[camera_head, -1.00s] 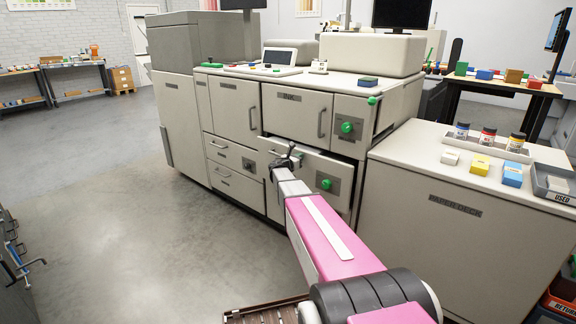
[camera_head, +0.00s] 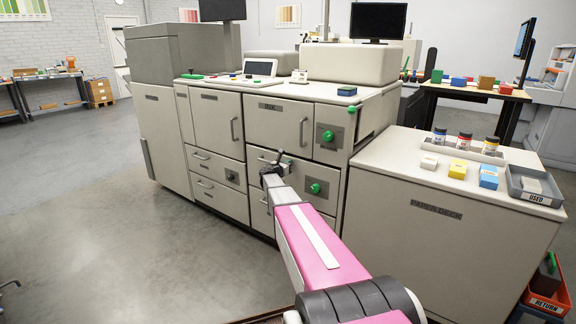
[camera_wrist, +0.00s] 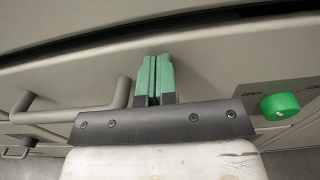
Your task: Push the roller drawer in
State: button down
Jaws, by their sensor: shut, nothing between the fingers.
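The roller drawer (camera_head: 290,198) is the pale front with a green knob (camera_head: 315,188), low in the middle of the large machine. In the head view it looks nearly flush with the fronts around it. In the wrist view a dark gap runs along the top of the drawer front (camera_wrist: 210,75). My gripper (camera_wrist: 154,62) is shut and empty, its green fingertips at the drawer front, between the bar handle (camera_wrist: 70,108) on the left and the green knob (camera_wrist: 280,106) on the right. I cannot tell whether the fingertips touch it. My arm hides part of the drawer in the head view.
Above the drawer is a closed door (camera_head: 284,122) with its own green knob (camera_head: 328,136). Two smaller drawers (camera_head: 218,183) are at the left. The paper deck cabinet (camera_head: 425,230) stands close at the right.

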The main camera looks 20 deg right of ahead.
jog(key=v, duration=1.4)
jog(key=s+a+f+m+g+y, duration=0.1)
jog(key=s+f+m+g+y, duration=0.3)
jog(key=s+m, duration=0.5)
jog(key=s+a+f+m+g+y, duration=0.15)
jog(key=s+f+m+g, duration=0.35)
jog(key=s, duration=0.8)
jog(key=s+a+f+m+y, duration=0.2)
jog(key=s+a+m+y, duration=0.2)
jog(key=s, duration=0.3)
jog(key=s+a+f+m+g+y, duration=0.1)
jog(key=s+a+f+m+y, duration=0.1)
jog(key=s+a+m+y, duration=0.3)
jog(key=s+a+m, duration=0.2)
jog(key=s, duration=0.1)
jog(key=shift+s+g, duration=0.3)
